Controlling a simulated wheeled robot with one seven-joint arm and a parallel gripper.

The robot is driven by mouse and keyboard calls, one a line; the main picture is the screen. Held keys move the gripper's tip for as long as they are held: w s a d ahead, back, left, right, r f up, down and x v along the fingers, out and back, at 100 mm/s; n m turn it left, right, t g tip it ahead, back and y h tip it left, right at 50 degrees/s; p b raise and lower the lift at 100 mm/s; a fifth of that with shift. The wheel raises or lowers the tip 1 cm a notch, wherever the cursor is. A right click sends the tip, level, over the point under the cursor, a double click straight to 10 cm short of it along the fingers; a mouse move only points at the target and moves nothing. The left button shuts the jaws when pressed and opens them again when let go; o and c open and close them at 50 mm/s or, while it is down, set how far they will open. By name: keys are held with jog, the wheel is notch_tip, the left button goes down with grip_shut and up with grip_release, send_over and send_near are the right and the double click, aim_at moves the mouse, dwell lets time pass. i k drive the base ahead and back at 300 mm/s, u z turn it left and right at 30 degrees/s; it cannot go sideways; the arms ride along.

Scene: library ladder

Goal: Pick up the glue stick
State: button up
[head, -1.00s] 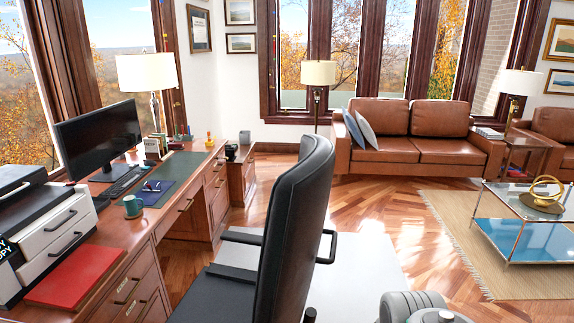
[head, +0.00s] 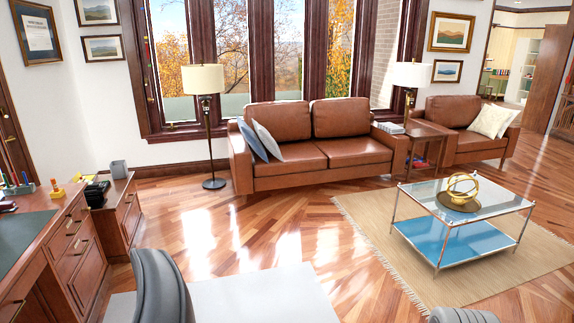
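I cannot make out a glue stick for certain. A small yellow-orange object (head: 57,190) stands on the far end of the wooden desk (head: 75,215), at the left edge of the head view; it is too small to identify. Beside it is a small holder with thin upright items (head: 18,186).
The chair back (head: 160,285) stands close in front, right of the desk. A low cabinet (head: 122,205) adjoins the desk. A floor lamp (head: 205,130), brown sofa (head: 320,150) and glass coffee table (head: 460,215) lie beyond. Wood floor between is open.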

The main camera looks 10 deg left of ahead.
aim_at(53, 181)
jog(key=u, duration=0.05)
jog(key=i, duration=0.9)
jog(key=u, duration=1.2)
jog(key=i, duration=1.05)
jog(key=u, duration=0.95)
jog(key=i, duration=1.2)
jog(key=u, duration=0.25)
